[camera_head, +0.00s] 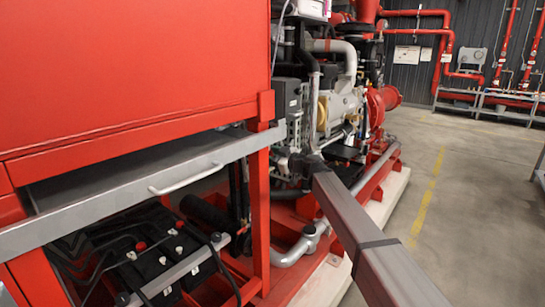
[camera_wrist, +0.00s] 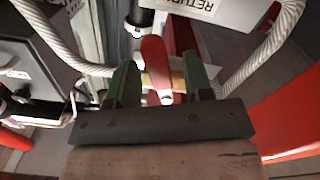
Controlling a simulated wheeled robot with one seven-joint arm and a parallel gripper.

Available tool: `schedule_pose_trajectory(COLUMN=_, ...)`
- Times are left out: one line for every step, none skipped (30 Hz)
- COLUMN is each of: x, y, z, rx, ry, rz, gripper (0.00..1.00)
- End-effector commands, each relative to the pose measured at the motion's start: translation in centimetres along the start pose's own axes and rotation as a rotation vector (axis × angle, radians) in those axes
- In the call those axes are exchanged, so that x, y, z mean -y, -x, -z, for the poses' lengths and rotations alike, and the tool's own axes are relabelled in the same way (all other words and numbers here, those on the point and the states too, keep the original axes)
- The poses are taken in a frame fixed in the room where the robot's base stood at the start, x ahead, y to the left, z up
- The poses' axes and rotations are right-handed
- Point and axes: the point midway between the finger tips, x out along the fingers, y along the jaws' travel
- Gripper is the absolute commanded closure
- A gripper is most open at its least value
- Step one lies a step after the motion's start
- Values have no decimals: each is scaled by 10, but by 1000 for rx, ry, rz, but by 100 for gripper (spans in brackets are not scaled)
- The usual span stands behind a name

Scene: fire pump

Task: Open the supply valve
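In the wrist view, a red lever handle (camera_wrist: 155,62) shows between the two green fingers of my gripper (camera_wrist: 160,82). I take it for the supply valve's handle. A brass-coloured piece, probably the valve body, shows partly behind it. My gripper is open, with a visible gap between each finger and the handle. Whether the handle lies between the fingertips or beyond them I cannot tell. In the head view, my gripper (camera_head: 302,164) is a small dark shape beside the engine; the handle cannot be made out there.
Braided hoses (camera_wrist: 265,45) run on both sides of the handle. A label reading "RETU..." (camera_wrist: 195,6) is at the top. In the head view, a red cabinet (camera_head: 130,70) with batteries (camera_head: 150,265) below stands at left; the concrete floor (camera_head: 470,200) at right is clear.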

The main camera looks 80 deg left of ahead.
Motion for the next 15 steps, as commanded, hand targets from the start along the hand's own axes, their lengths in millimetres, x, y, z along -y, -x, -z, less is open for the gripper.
schedule_pose_trajectory(x=0, y=0, z=0, rx=0, ry=0, rz=0, gripper=53)
schedule_pose_trajectory(x=0, y=0, z=0, rx=0, ry=0, rz=0, gripper=53)
schedule_pose_trajectory(x=0, y=0, z=0, rx=0, ry=-1, rz=0, gripper=53)
schedule_pose_trajectory(x=0, y=1, z=0, rx=0, ry=-1, rz=0, gripper=53)
schedule_pose_trajectory(x=0, y=2, z=0, rx=0, ry=-1, rz=0, gripper=53)
schedule_pose_trajectory(x=0, y=3, z=0, rx=0, ry=-1, rz=0, gripper=53)
schedule_pose_trajectory(x=0, y=5, z=0, rx=0, ry=-1, rz=0, gripper=53)
schedule_pose_trajectory(x=0, y=7, z=0, rx=0, ry=-1, rz=0, gripper=53)
schedule_pose_trajectory(x=0, y=10, z=0, rx=0, ry=-1, rz=0, gripper=53)
schedule_pose_trajectory(x=1, y=14, z=0, rx=0, ry=-1, rz=0, gripper=53)
schedule_pose_trajectory(x=1, y=17, z=0, rx=0, ry=-1, rz=0, gripper=53)
schedule_pose_trajectory(x=1, y=23, z=0, rx=0, ry=-1, rz=-1, gripper=53)
schedule_pose_trajectory(x=1, y=27, z=1, rx=0, ry=-1, rz=-1, gripper=53)
schedule_pose_trajectory(x=2, y=32, z=1, rx=0, ry=-1, rz=-1, gripper=53)
schedule_pose_trajectory(x=2, y=39, z=1, rx=0, ry=-1, rz=-1, gripper=53)
